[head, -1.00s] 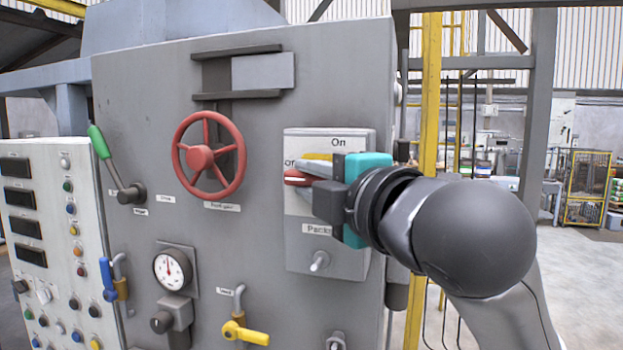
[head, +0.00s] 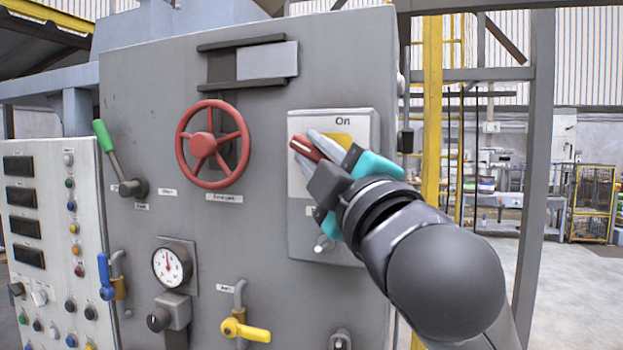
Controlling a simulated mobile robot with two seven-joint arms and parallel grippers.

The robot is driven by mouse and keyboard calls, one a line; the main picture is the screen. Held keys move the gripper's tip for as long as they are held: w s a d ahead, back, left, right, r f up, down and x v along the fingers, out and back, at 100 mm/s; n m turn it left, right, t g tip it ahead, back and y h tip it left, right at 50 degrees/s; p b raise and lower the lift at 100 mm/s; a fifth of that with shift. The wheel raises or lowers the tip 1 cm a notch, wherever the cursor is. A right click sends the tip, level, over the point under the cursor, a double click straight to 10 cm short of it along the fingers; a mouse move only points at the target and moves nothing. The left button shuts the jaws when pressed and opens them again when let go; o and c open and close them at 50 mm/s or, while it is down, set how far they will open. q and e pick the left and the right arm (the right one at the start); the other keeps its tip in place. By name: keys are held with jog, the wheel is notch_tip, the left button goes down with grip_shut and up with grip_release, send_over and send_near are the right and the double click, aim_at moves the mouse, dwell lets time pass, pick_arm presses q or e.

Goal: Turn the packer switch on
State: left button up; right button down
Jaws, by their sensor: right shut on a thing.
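The packer switch box (head: 360,125) is a grey plate on the right of the big grey panel, with "On" printed near its top. Its red switch handle (head: 305,147) points up and to the left, over a yellow patch (head: 340,139). My right gripper (head: 308,150) is shut on the red handle, one finger on each side of it. The gripper is tilted and comes in from the lower right. It hides the handle's pivot and most of the box's label. My left gripper is not in view.
A red handwheel (head: 202,145) is left of the box. A green-tipped lever (head: 103,137), a gauge (head: 170,267), a yellow valve handle (head: 245,331) and a blue valve handle (head: 105,275) are also around. A button console (head: 50,170) stands at far left. Open floor lies right.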

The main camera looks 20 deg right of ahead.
jog(key=m+t+h+b, duration=0.1)
jog(key=m+h+b, duration=0.2)
jog(key=m, duration=0.1)
jog(key=m+t+h+b, duration=0.1)
jog(key=m+h+b, duration=0.2)
jog(key=m, duration=0.1)
jog(key=f+m+t+h+b, duration=0.1)
jog(key=m+h+b, duration=0.2)
jog(key=m, duration=0.1)
jog(key=shift+w+d, duration=0.2)
jog(key=m+h+b, duration=0.2)
jog(key=m+h, duration=0.2)
jog(key=m, duration=0.1)
jog(key=shift+d+r+m+g+h+b, duration=0.1)
jog(key=shift+m+g+h+b, duration=0.2)
jog(key=shift+h, duration=0.1)
jog(key=shift+r+m+h, duration=0.1)
jog(key=shift+m+h, duration=0.4)
jog(key=shift+s, duration=0.1)
jog(key=c, duration=1)
grip_release()
jog(key=shift+r, duration=0.1)
jog(key=shift+o, duration=1.4)
jog(key=shift+d, duration=0.1)
jog(key=shift+r, duration=0.1)
